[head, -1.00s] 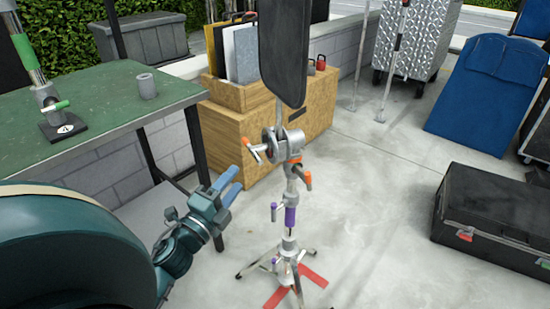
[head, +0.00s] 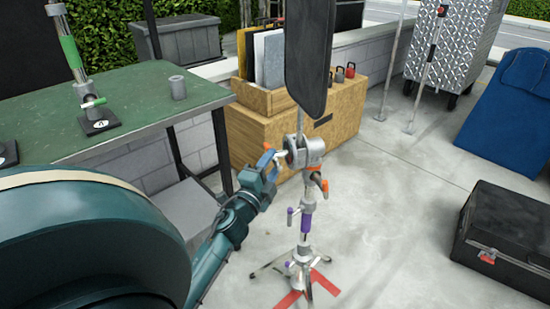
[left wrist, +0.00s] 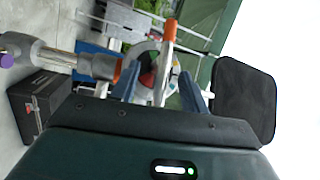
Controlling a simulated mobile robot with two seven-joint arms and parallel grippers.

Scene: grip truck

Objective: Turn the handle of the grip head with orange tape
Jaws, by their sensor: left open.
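The grip head (head: 311,146) is a grey metal clamp on top of a light stand. It holds the rod of a black panel (head: 308,60). A T-shaped handle with an orange tip (left wrist: 169,31) sticks out of its left side, and my gripper partly hides it in the head view. In the left wrist view the handle runs between the two blue fingers. My left gripper (head: 271,163) is open, with its fingers on either side of the handle; contact cannot be told. Another orange-taped knob (head: 321,184) is lower on the head. My right gripper is not in view.
Purple-taped parts (head: 306,221) are lower on the stand, whose legs stand over a red floor cross (head: 322,282). A green table (head: 140,100) is at left, a wooden box (head: 255,140) behind, and a black case (head: 500,235) at right. Floor between stand and case is clear.

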